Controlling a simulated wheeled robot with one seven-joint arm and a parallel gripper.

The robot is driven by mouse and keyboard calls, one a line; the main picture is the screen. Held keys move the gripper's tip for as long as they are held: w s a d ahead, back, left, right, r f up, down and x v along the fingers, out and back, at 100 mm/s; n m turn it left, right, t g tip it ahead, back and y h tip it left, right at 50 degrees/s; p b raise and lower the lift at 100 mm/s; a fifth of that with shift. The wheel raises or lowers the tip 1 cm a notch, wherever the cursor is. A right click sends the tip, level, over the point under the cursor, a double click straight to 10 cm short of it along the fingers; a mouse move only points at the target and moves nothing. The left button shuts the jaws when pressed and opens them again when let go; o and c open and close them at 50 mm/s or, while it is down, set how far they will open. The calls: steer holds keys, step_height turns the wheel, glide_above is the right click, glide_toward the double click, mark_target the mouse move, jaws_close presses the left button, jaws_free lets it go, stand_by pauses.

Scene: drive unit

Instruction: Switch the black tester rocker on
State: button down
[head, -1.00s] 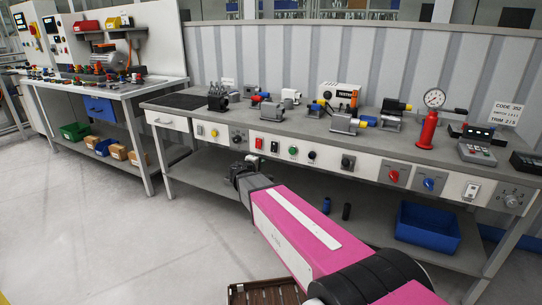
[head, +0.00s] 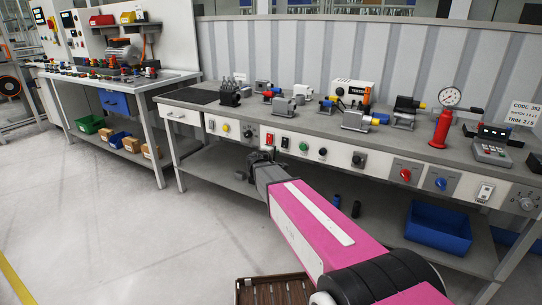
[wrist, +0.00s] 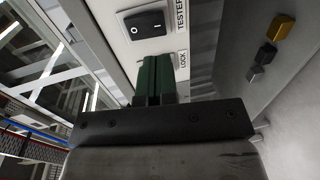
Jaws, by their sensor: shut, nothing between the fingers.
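The black rocker (wrist: 146,22) is in a dark frame on the pale panel in the wrist view, with O and I marks and a TESTER label beside it. I cannot tell which side is pressed in. It also shows in the head view as a small black switch (head: 285,142) on the bench front, right of a red one. My gripper (wrist: 154,92) has green fingers, shut together and empty, just below the rocker in the wrist picture and apart from it in that picture. In the head view my gripper (head: 262,156) is in front of the panel, below the red switch.
A red switch (head: 270,138), green button (head: 303,147) and black button (head: 322,152) flank the rocker on the panel. The bench top (head: 330,122) juts above; a lower shelf holds a blue bin (head: 437,226).

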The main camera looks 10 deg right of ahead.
mark_target(284, 147)
steer(key=x, duration=0.7)
steer(key=shift+w+d+f, duration=0.1)
steer(key=shift+w+d, duration=0.05)
steer(key=shift+w, duration=0.05)
steer(key=shift+w, duration=0.1)
steer(key=shift+w+d+f, duration=0.15)
steer(key=shift+w+d, duration=0.05)
steer(key=shift+w, duration=0.05)
steer(key=shift+s, duration=0.1)
steer(key=s+a+f, duration=0.2)
steer(key=s+a, duration=0.6)
steer(key=s, duration=0.3)
steer(key=shift+s, duration=0.15)
steer(key=shift+a+f, duration=0.1)
